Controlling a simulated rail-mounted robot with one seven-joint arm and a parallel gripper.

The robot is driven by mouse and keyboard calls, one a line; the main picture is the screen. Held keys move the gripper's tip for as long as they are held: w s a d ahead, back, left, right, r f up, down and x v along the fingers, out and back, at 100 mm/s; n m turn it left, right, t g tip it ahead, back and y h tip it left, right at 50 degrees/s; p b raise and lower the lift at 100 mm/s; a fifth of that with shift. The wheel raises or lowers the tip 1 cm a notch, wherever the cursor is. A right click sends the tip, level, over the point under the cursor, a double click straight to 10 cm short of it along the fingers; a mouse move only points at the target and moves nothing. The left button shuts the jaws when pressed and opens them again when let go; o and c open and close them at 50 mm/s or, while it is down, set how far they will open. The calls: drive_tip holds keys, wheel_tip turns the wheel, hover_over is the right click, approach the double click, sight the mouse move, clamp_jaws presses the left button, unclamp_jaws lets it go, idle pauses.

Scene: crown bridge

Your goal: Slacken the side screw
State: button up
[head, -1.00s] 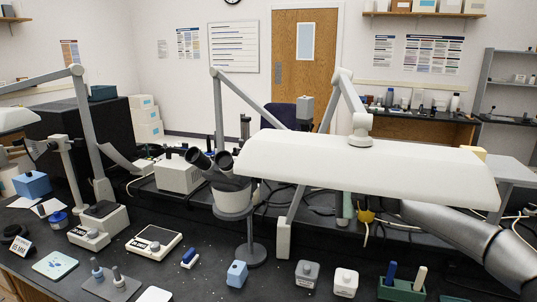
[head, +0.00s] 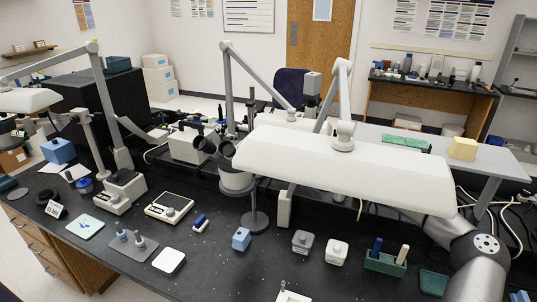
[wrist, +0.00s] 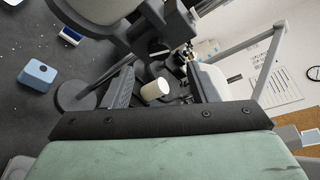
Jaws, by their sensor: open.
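My gripper (wrist: 165,88) shows in the wrist view with two dark fingers spread apart. It is open, and nothing is clamped in it. A white cylinder (wrist: 155,90) appears between the fingers; I cannot tell how far beyond them it is. The microscope (head: 236,170) stands on a round-based post in the middle of the bench, and part of it shows at the top of the wrist view (wrist: 110,8). In the head view my gripper is not visible; the white lamp hood hides much of that area.
The wide white lamp hood (head: 330,165) hangs over the bench. The front middle of the black bench is mostly clear.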

drive_tip(key=p+x, duration=0.1)
drive_tip(key=x, duration=0.5)
drive_tip(key=shift+w+a+p, duration=0.2)
drive_tip(key=shift+a+p, duration=0.05)
drive_tip(key=shift+p, duration=0.05)
drive_tip(key=shift+f, duration=0.1)
drive_tip(key=c, duration=1)
drive_tip(key=shift+o, duration=0.2)
drive_tip(key=shift+f, duration=0.1)
